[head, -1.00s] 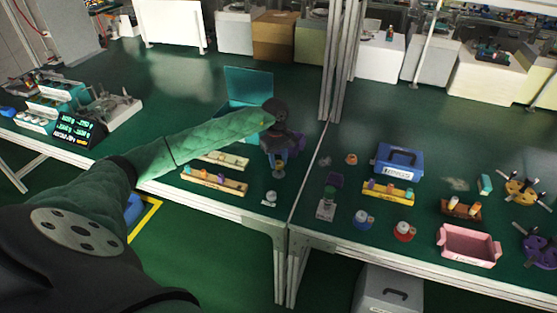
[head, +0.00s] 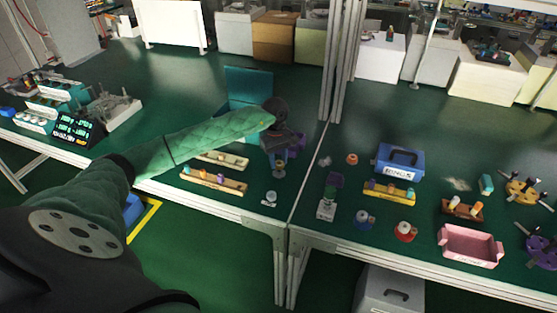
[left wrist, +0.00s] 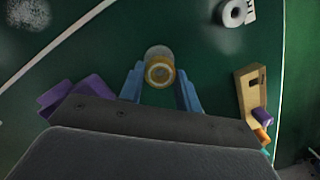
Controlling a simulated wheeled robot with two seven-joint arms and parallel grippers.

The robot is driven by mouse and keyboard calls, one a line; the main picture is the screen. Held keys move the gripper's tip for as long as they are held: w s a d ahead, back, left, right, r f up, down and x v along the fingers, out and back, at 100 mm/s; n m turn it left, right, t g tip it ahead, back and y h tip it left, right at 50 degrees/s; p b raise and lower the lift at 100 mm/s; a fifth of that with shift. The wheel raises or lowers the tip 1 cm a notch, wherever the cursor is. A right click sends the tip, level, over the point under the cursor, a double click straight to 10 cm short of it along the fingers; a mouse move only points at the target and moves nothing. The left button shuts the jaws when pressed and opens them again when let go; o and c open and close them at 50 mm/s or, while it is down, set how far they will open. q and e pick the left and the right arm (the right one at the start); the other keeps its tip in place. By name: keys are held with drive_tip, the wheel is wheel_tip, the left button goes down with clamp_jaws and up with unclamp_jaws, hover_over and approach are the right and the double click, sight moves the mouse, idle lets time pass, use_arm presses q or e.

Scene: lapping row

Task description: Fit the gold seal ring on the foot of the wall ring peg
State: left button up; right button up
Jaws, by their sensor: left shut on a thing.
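My left gripper (head: 278,157) is over the green table near the seam between two tables, pointing down. In the left wrist view its blue fingers (left wrist: 160,78) stand either side of a round gold piece (left wrist: 160,73), shut on it. The gold shows as a ring around a paler middle. A pale disc (left wrist: 157,51) shows just beyond it; whether it is joined to the gold piece I cannot tell. In the head view the gold is hard to make out under the fingers. I cannot tell for sure which piece is the wall ring peg. My right gripper is not in view.
A small white ring-shaped piece (head: 269,199) with a label stands near the front edge. Yellow racks (head: 212,180) lie to the left. A labelled stand (head: 326,211), an orange ring (head: 352,159), a blue RINGS box (head: 398,161) and a pink bin (head: 470,246) are to the right.

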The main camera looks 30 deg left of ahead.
sight(277, 161)
use_arm(q)
drive_tip(key=shift+b, duration=0.85)
idle(0.7)
drive_tip(key=shift+f+b, duration=1.65)
drive_tip(key=shift+f, duration=0.05)
drive_tip(key=o, duration=1.1)
drive_tip(key=shift+r, duration=0.1)
drive_tip(key=shift+c, duration=0.2)
drive_tip(key=shift+w+a+r+b, duration=0.15)
drive_tip(key=shift+r+b, duration=0.15)
drive_tip(key=shift+r, duration=1)
drive_tip(key=shift+a+r+b, duration=0.15)
drive_tip(key=shift+r+b, duration=0.1)
drive_tip(key=shift+r, duration=1)
drive_tip(key=shift+w+a+r+b, duration=0.15)
drive_tip(key=shift+r+b, duration=0.15)
drive_tip(key=shift+r, duration=1)
drive_tip(key=shift+s, duration=0.1)
